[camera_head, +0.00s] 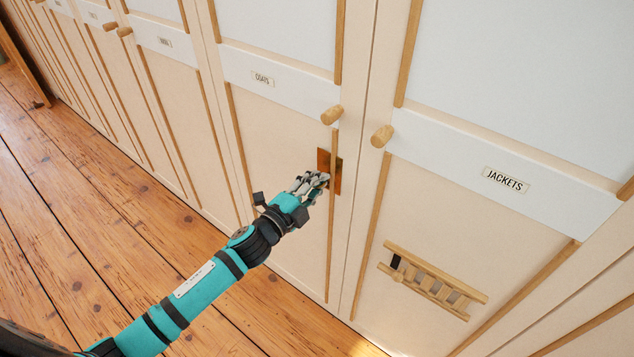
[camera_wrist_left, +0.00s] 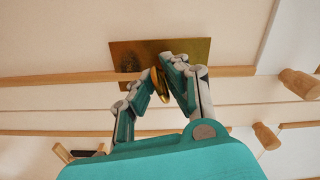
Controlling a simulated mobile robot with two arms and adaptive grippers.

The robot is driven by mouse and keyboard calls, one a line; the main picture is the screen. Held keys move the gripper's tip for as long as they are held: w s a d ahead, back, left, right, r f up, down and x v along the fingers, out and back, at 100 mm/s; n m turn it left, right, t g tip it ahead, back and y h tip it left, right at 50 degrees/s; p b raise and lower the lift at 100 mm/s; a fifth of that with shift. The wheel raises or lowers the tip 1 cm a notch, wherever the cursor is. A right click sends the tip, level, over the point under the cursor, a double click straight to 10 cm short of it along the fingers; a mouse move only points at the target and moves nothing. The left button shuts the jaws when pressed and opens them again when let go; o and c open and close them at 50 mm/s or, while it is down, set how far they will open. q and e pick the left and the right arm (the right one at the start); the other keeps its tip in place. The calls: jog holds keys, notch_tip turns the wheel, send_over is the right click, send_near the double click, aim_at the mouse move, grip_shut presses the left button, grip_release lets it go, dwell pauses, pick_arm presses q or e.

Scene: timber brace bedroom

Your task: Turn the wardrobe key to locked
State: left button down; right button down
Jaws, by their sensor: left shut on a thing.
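The wardrobe has cream doors with wooden strips. A copper-coloured lock plate (camera_head: 337,176) sits on the door labelled COATS, below its knob. In the left wrist view the plate (camera_wrist_left: 135,55) looks brassy, and a gold key (camera_wrist_left: 160,84) shows in front of it. My left gripper (camera_head: 322,177) is at the plate, with its fingers shut on the key (camera_wrist_left: 165,75). In the head view the fingers hide the key. The fingers partly cover the key's bow, so I cannot tell its exact angle. My right gripper is not in view.
Wooden knobs (camera_head: 331,115) and (camera_head: 382,136) stick out above the lock. A small wooden rack (camera_head: 432,281) is on the JACKETS door (camera_head: 505,181) at lower right. The plank floor (camera_head: 70,200) is clear at left.

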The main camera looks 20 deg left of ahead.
pick_arm(q)
jog(key=shift+w+a+r+m, duration=0.1)
jog(key=shift+r+m, duration=0.05)
jog(key=shift+m, duration=1.35)
dwell(2.8)
jog(key=c, duration=1.5)
grip_release()
jog(key=shift+o, duration=0.2)
jog(key=shift+s, duration=0.25)
jog(key=v, duration=1.1)
jog(key=shift+s+a, duration=0.15)
jog(key=shift+s, duration=0.15)
